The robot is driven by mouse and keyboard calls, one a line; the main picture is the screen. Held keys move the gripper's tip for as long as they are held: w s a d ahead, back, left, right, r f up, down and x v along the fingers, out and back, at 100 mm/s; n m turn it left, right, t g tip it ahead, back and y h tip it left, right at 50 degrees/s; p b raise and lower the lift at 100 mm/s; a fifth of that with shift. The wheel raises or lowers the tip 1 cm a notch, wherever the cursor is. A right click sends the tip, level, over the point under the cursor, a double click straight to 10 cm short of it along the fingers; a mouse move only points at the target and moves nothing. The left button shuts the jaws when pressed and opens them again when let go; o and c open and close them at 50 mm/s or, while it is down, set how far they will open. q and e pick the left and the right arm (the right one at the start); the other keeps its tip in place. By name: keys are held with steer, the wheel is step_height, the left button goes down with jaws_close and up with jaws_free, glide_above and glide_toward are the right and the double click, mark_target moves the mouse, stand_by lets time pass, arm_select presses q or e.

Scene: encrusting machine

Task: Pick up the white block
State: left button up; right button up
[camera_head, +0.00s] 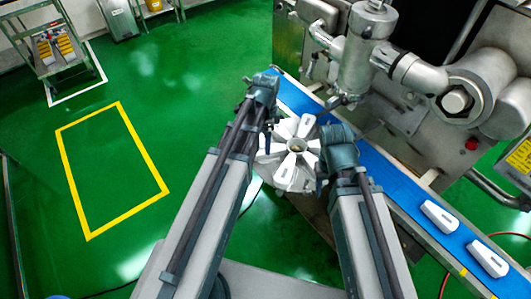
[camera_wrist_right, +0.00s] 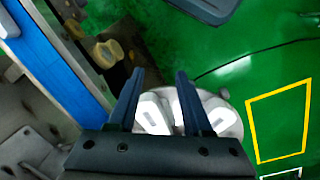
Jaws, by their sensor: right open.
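Several white blocks (camera_head: 298,128) lie in a ring around a hollow centre on a round pale stand (camera_head: 283,182) between my two arms. In the right wrist view, white blocks (camera_wrist_right: 152,113) show between and below the fingers of my right gripper (camera_wrist_right: 157,83), which is open and empty. In the head view my right gripper (camera_head: 321,172) is at the right side of the ring, partly hidden by its wrist. My left gripper (camera_head: 268,130) is at the left side of the ring; its fingers are too small to judge. Two more white blocks (camera_head: 439,217) (camera_head: 487,258) lie on the blue conveyor.
The blue conveyor belt (camera_head: 388,178) runs diagonally behind the stand, beside the steel machine (camera_head: 357,62). A yellow floor rectangle (camera_head: 74,186) and a cart with yellow items (camera_head: 58,50) are to the left. The green floor on the left is mostly clear.

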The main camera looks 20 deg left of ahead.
arm_select(q)
step_height(320, 180, down, 5)
steer(key=b, duration=0.4)
steer(key=shift+a, duration=0.1)
steer(key=shift+r, duration=0.1)
jaws_close()
